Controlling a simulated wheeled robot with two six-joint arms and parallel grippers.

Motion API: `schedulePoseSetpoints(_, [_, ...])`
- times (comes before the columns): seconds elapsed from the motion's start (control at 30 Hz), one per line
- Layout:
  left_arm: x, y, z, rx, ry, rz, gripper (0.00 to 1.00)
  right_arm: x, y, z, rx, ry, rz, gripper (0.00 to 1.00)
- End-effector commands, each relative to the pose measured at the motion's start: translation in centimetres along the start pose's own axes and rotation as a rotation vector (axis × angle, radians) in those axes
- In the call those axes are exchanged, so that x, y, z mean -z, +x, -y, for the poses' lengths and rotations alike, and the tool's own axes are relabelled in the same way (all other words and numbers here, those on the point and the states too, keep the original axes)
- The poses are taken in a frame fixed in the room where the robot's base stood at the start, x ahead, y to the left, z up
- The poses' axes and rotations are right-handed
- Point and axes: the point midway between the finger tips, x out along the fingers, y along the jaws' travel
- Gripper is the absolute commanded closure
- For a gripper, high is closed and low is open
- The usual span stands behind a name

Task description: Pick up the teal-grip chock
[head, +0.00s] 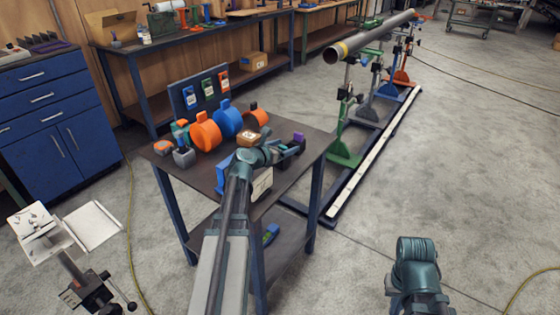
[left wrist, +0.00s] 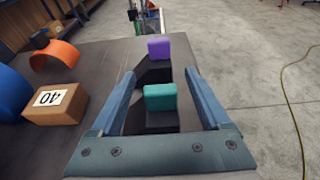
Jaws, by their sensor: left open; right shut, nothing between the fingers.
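The teal-grip chock (left wrist: 160,97) is a black wedge with a teal block on top. In the left wrist view it sits on the dark table between the two blue fingers of my left gripper (left wrist: 160,75). The fingers are open, with a visible gap on both sides of the chock. A purple-grip chock (left wrist: 158,48) stands just beyond it, past the fingertips. In the head view my left gripper (head: 287,150) is low over the table's right part, and my wrist largely hides the teal-grip chock. My right arm shows at the lower right, but its fingers do not show.
A cardboard box (left wrist: 55,104) marked 40 and an orange saddle (left wrist: 55,54) are left of my left gripper. Blue and orange saddles stand farther left on the table (head: 205,178). The pipe (head: 375,36) lies on stands behind, to the right.

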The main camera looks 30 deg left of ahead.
Motion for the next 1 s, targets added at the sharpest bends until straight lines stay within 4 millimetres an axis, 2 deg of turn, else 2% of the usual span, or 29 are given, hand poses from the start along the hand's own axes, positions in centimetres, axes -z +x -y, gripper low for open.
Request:
schedulePoseSetpoints(0.03, [0.16, 1.16, -0.08, 0.002, 0.001, 0.0, 0.2, 0.03, 0.49, 0.05, 0.0, 0.0, 0.0, 1.0])
schedulePoseSetpoints(0.1, [0.12, 1.88, -0.05, 0.002, 0.001, -0.001, 0.2, 0.04, 0.66, 0.06, 0.0, 0.0, 0.0, 1.0])
schedulePoseSetpoints(0.37, [0.01, 1.97, 0.02, 0.0, 0.0, 0.0, 0.22, 0.03, 0.58, 0.06, 0.0, 0.0, 0.0, 1.0])
schedulePoseSetpoints(0.8, [0.01, 1.96, 0.02, 0.001, 0.0, 0.0, 1.0, 0.03, 0.58, 0.06, 0.0, 0.0, 0.0, 1.0])
schedulePoseSetpoints(1.0, [0.0, 1.95, 0.01, 0.0, 0.0, 0.0, 1.0, 0.03, 0.58, 0.05, 0.0, 0.0, 0.0, 1.0])
